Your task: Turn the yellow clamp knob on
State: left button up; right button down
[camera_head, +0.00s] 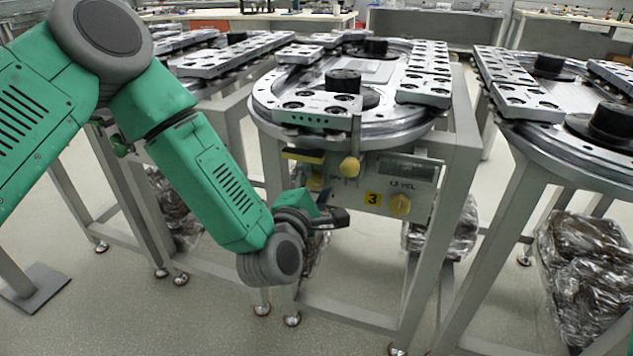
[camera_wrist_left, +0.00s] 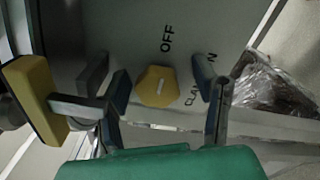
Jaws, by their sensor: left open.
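The yellow clamp knob (camera_wrist_left: 155,87) is on a grey panel, beside the printed words OFF and CLAMP ON, in the left wrist view. My left gripper (camera_head: 328,214) is open in front of the panel's lower left. In the left wrist view, the fingers of my left gripper (camera_wrist_left: 160,88) stand apart on either side of the knob. I cannot tell whether they touch it. My right gripper is not in view.
A yellow block (camera_wrist_left: 38,98) is close to the left finger. The ring track (camera_head: 270,105) overhangs the panel; metal legs stand around.

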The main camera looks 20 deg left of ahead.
pick_arm(q)
jog(key=shift+a+f, duration=0.1)
jog(key=shift+a, duration=0.15)
jog(key=c, duration=0.7)
jog(key=shift+a, duration=0.2)
jog(key=c, duration=0.5)
jog(key=shift+a+f, duration=0.1)
jog(key=shift+a, duration=0.05)
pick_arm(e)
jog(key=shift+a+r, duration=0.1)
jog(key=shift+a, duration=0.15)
